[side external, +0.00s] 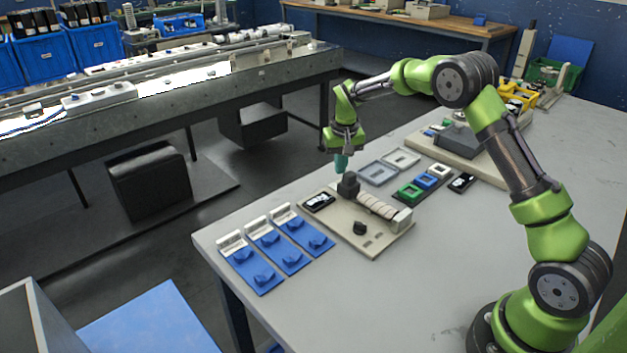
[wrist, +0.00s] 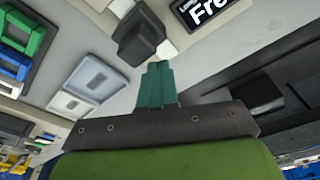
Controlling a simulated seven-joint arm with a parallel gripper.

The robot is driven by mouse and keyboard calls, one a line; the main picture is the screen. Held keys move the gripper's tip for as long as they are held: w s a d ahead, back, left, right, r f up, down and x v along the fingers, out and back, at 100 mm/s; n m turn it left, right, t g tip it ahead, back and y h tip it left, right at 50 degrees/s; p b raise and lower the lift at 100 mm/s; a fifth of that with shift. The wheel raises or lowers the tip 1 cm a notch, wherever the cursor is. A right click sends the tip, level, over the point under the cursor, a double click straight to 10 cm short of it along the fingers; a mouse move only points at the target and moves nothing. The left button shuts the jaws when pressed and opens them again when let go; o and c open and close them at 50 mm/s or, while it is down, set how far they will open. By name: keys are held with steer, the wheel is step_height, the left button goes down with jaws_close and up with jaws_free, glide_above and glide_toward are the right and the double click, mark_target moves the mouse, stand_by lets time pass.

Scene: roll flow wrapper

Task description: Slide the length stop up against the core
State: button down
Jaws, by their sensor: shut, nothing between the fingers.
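A beige fixture board (side external: 378,247) lies on the table. A dark block (side external: 348,184), which looks like the length stop, stands at the far-left end of a pale segmented cylinder (side external: 376,205), probably the core. Whether they touch I cannot tell. The dark block also shows in the wrist view (wrist: 140,36). My gripper (side external: 341,170) points down beside the block's far side, its teal fingers shut and empty. The fingertips show close to the block in the wrist view (wrist: 158,68); contact is unclear.
A black label plate (side external: 318,201) and a black knob (side external: 359,228) sit on the board. Blue plates (side external: 252,270) lie to the left. Grey trays (side external: 378,172) and coloured frames (side external: 411,191) lie behind and right. The table's front is clear.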

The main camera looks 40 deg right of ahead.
mark_target(348, 173)
steer(key=shift+s+f, duration=0.1)
steer(key=shift+f, duration=1.1)
steer(key=shift+r, duration=0.15)
steer(key=shift+s, duration=1.4)
stand_by(0.3)
steer(key=shift+w, duration=0.1)
stand_by(0.4)
steer(key=shift+r, duration=4)
